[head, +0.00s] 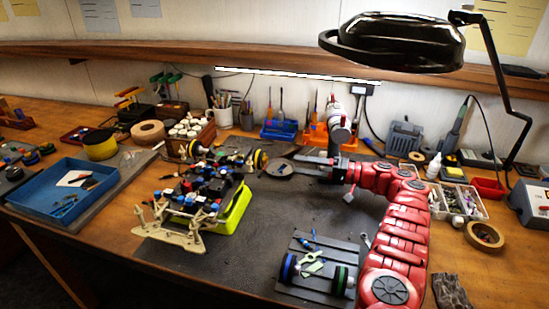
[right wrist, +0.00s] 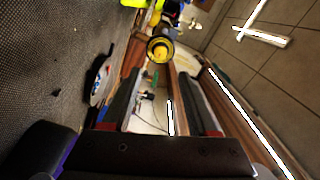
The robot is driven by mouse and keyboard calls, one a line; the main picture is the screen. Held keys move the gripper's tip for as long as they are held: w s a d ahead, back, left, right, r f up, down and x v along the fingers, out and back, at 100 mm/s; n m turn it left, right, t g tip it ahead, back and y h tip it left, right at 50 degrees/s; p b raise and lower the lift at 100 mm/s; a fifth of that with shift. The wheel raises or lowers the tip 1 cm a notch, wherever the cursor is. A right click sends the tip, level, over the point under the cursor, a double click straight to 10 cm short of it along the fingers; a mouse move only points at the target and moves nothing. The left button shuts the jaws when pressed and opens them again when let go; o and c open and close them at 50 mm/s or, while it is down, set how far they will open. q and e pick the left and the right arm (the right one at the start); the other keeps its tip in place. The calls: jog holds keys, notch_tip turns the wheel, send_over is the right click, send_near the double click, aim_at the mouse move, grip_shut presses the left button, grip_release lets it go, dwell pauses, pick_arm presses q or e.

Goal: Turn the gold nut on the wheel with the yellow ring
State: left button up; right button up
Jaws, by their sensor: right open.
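The wheel with the yellow ring (head: 260,158) is at the right end of the car's rear axle, behind the main chassis (head: 205,190). In the right wrist view this wheel (right wrist: 150,49) faces me as a dark tyre with a yellow ring. The gold nut (right wrist: 161,50) appears as a gold patch at its centre, too small to make out its shape. My right gripper (head: 300,160) is to the right of the wheel and points left at it. In the wrist view its two fingers (right wrist: 158,75) are apart with nothing between them, and the wheel is beyond the tips. My left gripper is not in view.
The chassis rests on a yellow-green stand (head: 238,212) on a dark mat (head: 270,225). A grey tray (head: 312,277) with blue- and green-ringed wheels lies in front. A blue tray (head: 60,203) is at left. A lamp (head: 400,42) overhangs the right side.

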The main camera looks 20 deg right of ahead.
aim_at(265, 160)
jog(key=x, duration=0.8)
jog(key=shift+w+a, duration=0.25)
jog(key=shift+a, duration=0.05)
jog(key=shift+c, duration=0.2)
grip_shut()
